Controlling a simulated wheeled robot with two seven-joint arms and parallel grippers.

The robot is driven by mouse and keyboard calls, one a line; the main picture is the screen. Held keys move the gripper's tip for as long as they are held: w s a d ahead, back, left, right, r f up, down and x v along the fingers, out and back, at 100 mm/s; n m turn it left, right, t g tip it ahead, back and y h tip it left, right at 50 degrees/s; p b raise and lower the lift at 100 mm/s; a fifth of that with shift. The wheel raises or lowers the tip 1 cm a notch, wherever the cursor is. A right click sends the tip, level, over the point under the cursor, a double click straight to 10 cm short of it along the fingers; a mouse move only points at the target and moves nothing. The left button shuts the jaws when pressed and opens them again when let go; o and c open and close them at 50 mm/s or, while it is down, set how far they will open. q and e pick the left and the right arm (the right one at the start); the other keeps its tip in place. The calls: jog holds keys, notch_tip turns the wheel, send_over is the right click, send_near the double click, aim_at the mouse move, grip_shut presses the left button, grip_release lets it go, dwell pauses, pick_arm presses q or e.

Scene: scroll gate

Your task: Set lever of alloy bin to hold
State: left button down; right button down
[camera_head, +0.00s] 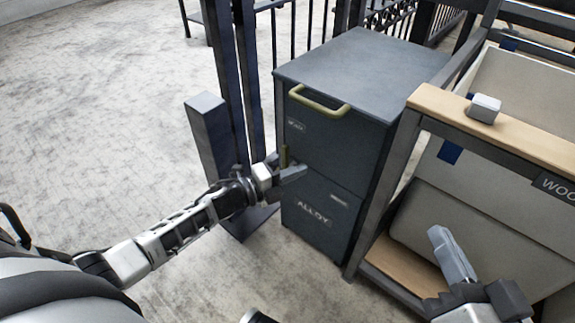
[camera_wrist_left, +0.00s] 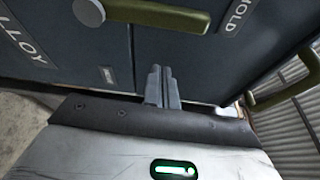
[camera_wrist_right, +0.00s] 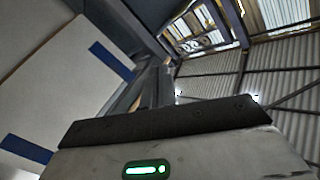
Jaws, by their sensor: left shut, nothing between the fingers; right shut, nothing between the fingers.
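The alloy bin (camera_head: 314,240) is a dark blue-grey cabinet, labelled ALLOY on its lower front. Its olive lever (camera_head: 284,157) stands about upright on the front, partly hidden behind my left gripper. In the left wrist view the lever (camera_wrist_left: 155,15) runs from a round grey hub towards the HOLD label (camera_wrist_left: 235,15), its free end close to that label. My left gripper (camera_head: 300,171) is shut and empty in front of the bin, beside the lever; its fingertips (camera_wrist_left: 163,72) look apart from the lever. My right gripper (camera_head: 440,240) is shut and empty, before the shelf frame at lower right.
An olive handle (camera_head: 319,102) sticks out near the bin's top. A dark post (camera_head: 217,150) stands just left of the bin. A wood-topped rack (camera_head: 500,130) with pale panels stands close on the right. The concrete floor at left is clear.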

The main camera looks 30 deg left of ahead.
pick_arm(q)
jog(key=p+v, duration=0.1)
jog(key=v, duration=0.8)
jog(key=shift+a+p, duration=0.3)
jog(key=shift+p, duration=0.05)
pick_arm(e)
jog(key=shift+s+d+f+g+h, duration=0.15)
jog(key=shift+f+g+h, duration=0.25)
jog(key=shift+f+h, duration=0.1)
pick_arm(q)
jog(key=shift+s+f, duration=0.1)
